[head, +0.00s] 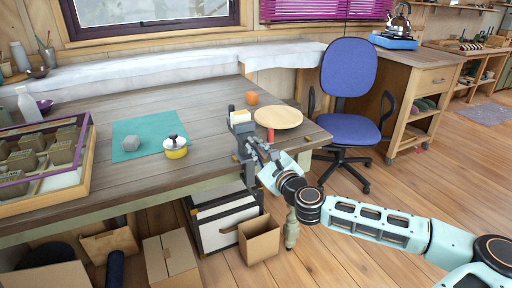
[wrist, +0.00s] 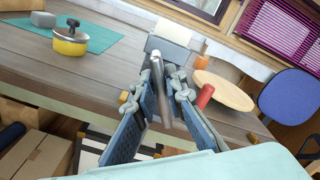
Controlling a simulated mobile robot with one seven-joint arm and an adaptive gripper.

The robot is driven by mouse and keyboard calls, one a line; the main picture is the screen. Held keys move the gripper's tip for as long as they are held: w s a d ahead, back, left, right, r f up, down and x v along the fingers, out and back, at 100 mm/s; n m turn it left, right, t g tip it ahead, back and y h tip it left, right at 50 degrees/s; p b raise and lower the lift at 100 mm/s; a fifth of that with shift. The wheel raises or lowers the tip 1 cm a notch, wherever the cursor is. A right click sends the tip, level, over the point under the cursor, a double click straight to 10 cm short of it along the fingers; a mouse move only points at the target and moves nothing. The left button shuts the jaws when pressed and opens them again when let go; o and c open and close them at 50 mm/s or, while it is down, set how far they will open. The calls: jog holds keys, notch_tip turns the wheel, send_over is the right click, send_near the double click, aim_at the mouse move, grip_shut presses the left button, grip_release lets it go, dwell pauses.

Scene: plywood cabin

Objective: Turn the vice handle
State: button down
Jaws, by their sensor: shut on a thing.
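The grey vice (head: 240,125) is fixed at the front edge of the workbench. In the wrist view the vice (wrist: 168,50) stands straight ahead, with a pale block (wrist: 173,29) at its top. The vice handle (wrist: 157,75) is a grey metal bar, seen slanting between my fingers. My gripper (head: 256,151) reaches the vice from the front right. In the wrist view my gripper (wrist: 165,88) has one finger on each side of the bar and is shut on it. The fingers hide part of the handle.
Right of the vice are a round wooden board (head: 278,117), a red cylinder (head: 270,135) and an orange block (head: 251,98). A yellow pot (head: 176,152) sits near a teal mat (head: 128,128). A blue chair (head: 347,128) stands right of the bench. An open cardboard box (head: 259,241) is below.

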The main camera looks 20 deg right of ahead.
jog(key=shift+a+f+n+p, duration=0.1)
jog(key=shift+a+n+p, duration=0.1)
jog(key=shift+n, duration=1.55)
jog(key=shift+a+f+n+p, duration=0.1)
jog(key=shift+n+p, duration=0.05)
jog(key=shift+n, duration=1.6)
dwell(1.3)
jog(key=shift+f+n, duration=0.15)
jog(key=shift+n, duration=1.65)
jog(key=shift+f+n, duration=0.2)
jog(key=shift+n, duration=1.7)
